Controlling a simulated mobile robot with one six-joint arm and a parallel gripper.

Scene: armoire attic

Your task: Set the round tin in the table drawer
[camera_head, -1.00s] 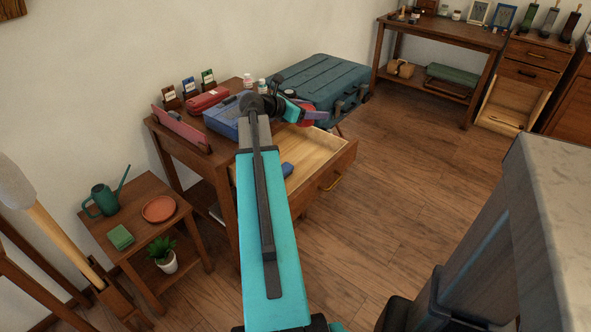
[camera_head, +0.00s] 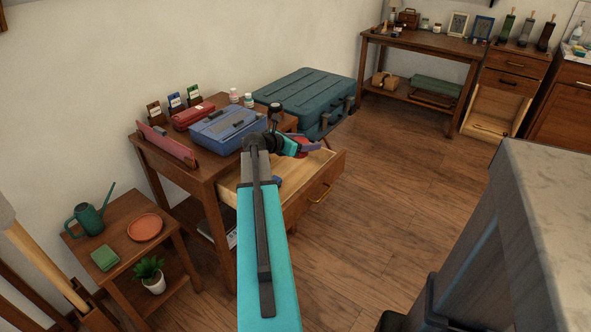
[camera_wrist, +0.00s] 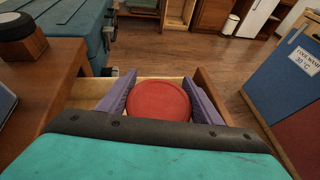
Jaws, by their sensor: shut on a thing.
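The round tin is red and flat-topped. In the wrist view the tin (camera_wrist: 158,100) sits between the two purple fingers of my gripper (camera_wrist: 160,92), which is shut on it. In the head view, the tin (camera_head: 301,142) shows small and partly hidden beside a finger of my gripper (camera_head: 306,147). The table drawer (camera_head: 322,182) is pulled open, with pale wood inside. The tin is over the drawer's right-hand end in the head view. The wrist view shows drawer walls (camera_wrist: 208,82) around the fingers. I cannot tell whether the tin touches the drawer floor.
A small blue thing (camera_head: 277,181) lies in the drawer, partly behind my arm. A blue case (camera_head: 222,128) and a red case (camera_head: 190,117) stand on the tabletop. A teal suitcase (camera_head: 305,97) stands behind the table. Open floor (camera_head: 400,190) lies to the right.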

